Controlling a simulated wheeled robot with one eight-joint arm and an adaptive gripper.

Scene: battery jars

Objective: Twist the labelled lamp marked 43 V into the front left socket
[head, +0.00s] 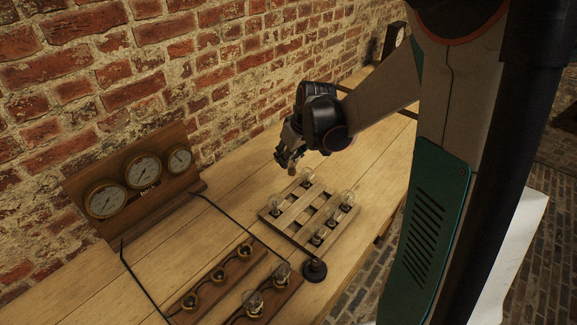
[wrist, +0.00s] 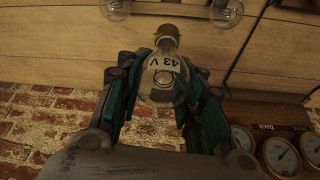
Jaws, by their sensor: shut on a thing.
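My gripper (wrist: 163,88) is shut on a clear glass lamp (wrist: 163,72) whose label reads 43 V. In the wrist view the lamp's brass cap points away from the palm, toward the top of the picture. In the head view my gripper (head: 289,156) is above the bench, behind the slatted rack, and the held lamp is small and hard to make out. A dark wooden board with several round brass-rimmed sockets (head: 218,274) lies at the front of the bench. Beside it to the right, glass lamps (head: 253,301) stand on another strip. Which socket is front left is unclear.
The slatted wooden rack (head: 290,214) holds several clear lamps (head: 347,199). A black round-based knob (head: 315,270) is in front of the rack. Dark cables cross the bench.

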